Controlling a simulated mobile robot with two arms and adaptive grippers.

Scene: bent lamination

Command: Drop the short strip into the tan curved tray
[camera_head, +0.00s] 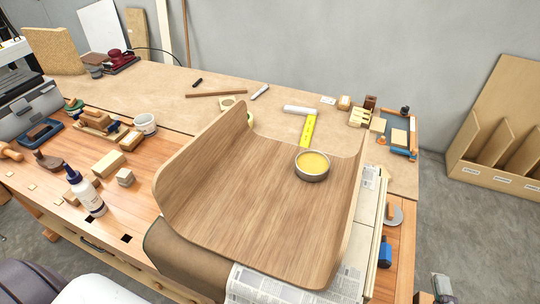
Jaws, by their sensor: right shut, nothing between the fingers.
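The curved tray (250,215) is a large bent wood sheet in warm tan-brown, with upturned sides, at the centre of the bench. A round tin with yellow contents (312,166) and a yellow rule (308,130) show at its far right part. A thin brown strip (216,94) lies on the bench beyond the tray, apart from it; I cannot tell for certain that it is the short strip. My left gripper is out of view.
Blue-edged tools and blocks (398,137) crowd the far right. The back of the bench has bare room.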

